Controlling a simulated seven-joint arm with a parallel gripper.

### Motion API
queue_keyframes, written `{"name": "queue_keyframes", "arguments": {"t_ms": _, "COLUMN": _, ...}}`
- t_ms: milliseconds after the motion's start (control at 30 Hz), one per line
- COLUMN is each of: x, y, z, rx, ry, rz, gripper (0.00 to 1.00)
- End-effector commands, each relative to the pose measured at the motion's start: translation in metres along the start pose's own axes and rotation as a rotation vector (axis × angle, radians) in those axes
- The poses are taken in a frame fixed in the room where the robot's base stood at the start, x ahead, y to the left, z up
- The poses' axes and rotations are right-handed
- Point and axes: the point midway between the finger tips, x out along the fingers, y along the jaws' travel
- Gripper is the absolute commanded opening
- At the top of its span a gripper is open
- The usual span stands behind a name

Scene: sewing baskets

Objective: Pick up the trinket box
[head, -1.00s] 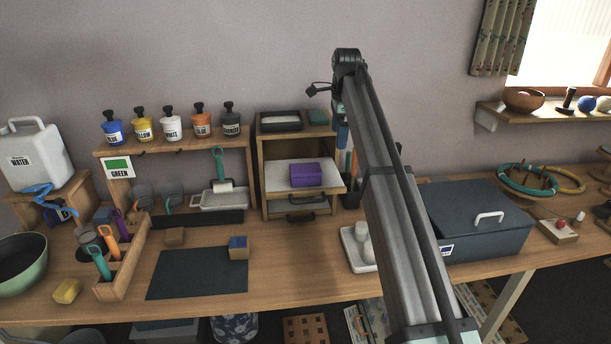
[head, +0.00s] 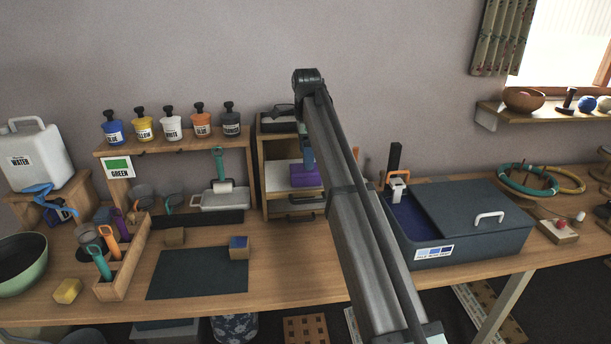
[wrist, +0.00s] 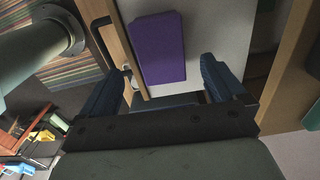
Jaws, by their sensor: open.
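A small purple box (head: 304,178), which looks like the trinket box, sits on the pale surface of a pulled-out shelf (head: 277,181) in the small wooden cabinet. My arm and gripper (head: 308,160) hide part of it in the head view. In the wrist view the purple box (wrist: 158,48) lies ahead of my gripper (wrist: 165,85), roughly between the lines of its two blue fingers. The fingers are apart with nothing between them. I cannot tell how far the fingertips are from the box.
The cabinet's wooden side (wrist: 285,55) is right of the fingers in the wrist view. A dark tray (head: 278,122) lies on the cabinet top. A rack of paint bottles (head: 170,127) stands left, and a large dark lidded box (head: 470,215) stands right.

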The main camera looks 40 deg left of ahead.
Motion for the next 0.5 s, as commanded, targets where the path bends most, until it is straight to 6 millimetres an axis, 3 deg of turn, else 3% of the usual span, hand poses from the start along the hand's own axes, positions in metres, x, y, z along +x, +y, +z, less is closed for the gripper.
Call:
{"name": "queue_keyframes", "arguments": {"t_ms": 267, "x": 0.016, "y": 0.000, "z": 0.001, "rx": 0.000, "ry": 0.000, "rz": -0.001, "gripper": 0.97}}
{"name": "queue_keyframes", "arguments": {"t_ms": 500, "x": 0.045, "y": -0.001, "z": 0.003, "rx": 0.000, "ry": 0.000, "rz": 0.000, "gripper": 0.97}}
